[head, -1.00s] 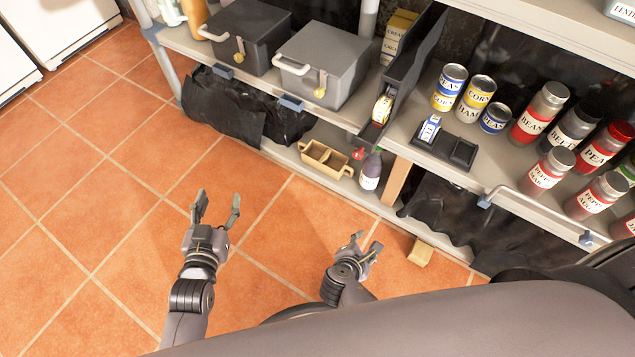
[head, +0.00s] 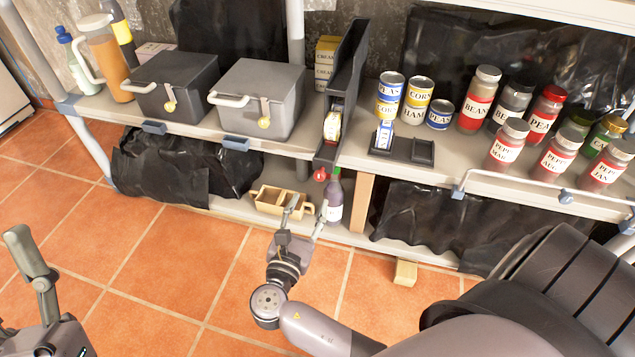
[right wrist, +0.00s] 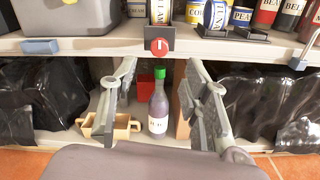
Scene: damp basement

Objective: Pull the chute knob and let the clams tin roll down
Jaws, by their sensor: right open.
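The dark chute (head: 346,85) slopes down toward the front edge of the shelf. A tin with a white and yellow label (head: 333,124) sits in its lower end; I cannot read its name. The red knob (head: 320,174) is on the chute's front end, and it also shows in the right wrist view (right wrist: 158,46). My right gripper (head: 306,214) is open and empty, in front of and below the knob and apart from it. In the right wrist view its fingers (right wrist: 158,72) stand either side below the knob. My left gripper (head: 14,285) is open, low at the left and partly cut off.
A black tray (head: 408,149) and several tins and jars stand right of the chute; two grey lidded boxes (head: 258,98) stand left. A wooden block (head: 405,273) lies on the floor.

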